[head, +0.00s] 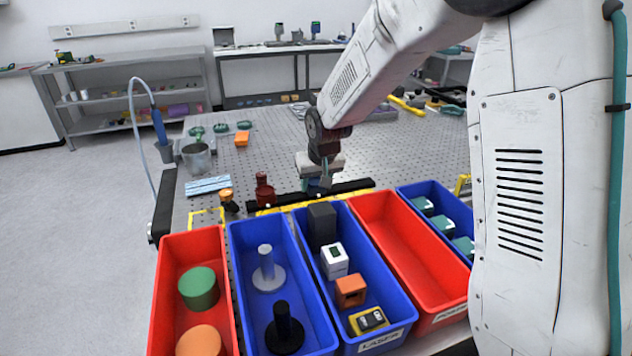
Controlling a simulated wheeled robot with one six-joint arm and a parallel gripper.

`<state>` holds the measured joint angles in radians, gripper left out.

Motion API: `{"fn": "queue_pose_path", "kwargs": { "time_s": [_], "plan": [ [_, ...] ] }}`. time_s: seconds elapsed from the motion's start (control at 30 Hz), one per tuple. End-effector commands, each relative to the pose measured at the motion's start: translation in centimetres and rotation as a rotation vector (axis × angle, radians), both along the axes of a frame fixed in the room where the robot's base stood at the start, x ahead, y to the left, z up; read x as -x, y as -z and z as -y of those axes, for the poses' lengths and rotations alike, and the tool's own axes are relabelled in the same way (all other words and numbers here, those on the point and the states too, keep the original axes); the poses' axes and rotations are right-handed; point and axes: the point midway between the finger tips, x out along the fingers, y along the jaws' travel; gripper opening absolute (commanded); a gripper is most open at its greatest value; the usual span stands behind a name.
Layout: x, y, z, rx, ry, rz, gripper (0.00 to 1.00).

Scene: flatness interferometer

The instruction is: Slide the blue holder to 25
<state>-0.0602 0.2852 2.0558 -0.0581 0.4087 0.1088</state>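A black rail (350,186) with a yellow strip (290,207) along its front edge lies on the perforated table, just behind the bins. My gripper (320,182) points down over the middle of the rail. A small blue part (312,188), which looks like the blue holder, shows at the fingertips, mostly hidden by my gripper. I cannot tell whether the fingers are closed on it. A dark red holder (264,190) stands upright at the rail's left end. The scale numbers are too small to read.
Red and blue bins (190,240) with blocks and posts stand in front of the rail. An orange-brass piece (228,201) and a light blue striped pad (208,186) lie left. A metal cup (197,160) stands farther back. The table (265,150) behind the rail is mostly clear.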

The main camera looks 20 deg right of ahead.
Motion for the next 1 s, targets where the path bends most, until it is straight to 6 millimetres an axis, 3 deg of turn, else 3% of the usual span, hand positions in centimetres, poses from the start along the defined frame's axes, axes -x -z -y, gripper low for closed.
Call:
{"fn": "queue_pose_path", "kwargs": {
  "time_s": [0.17,0.4,0.5,0.87,0.9,0.97,1.0],
  "plan": [
    [0.0,0.0,1.5,-0.001,0.004,-0.001,0.05],
    [0.0,0.0,7.3,-0.001,0.007,-0.001,0.05],
    [0.0,0.0,8.8,-0.001,0.004,-0.001,0.05],
    [0.0,0.0,9.5,0.000,-0.001,0.000,0.05],
    [0.0,0.0,9.5,0.000,-0.001,0.000,0.48],
    [0.0,0.0,9.5,0.000,-0.001,0.000,0.65],
    [0.0,0.0,9.5,0.000,-0.001,0.000,0.65]
  ]
}}
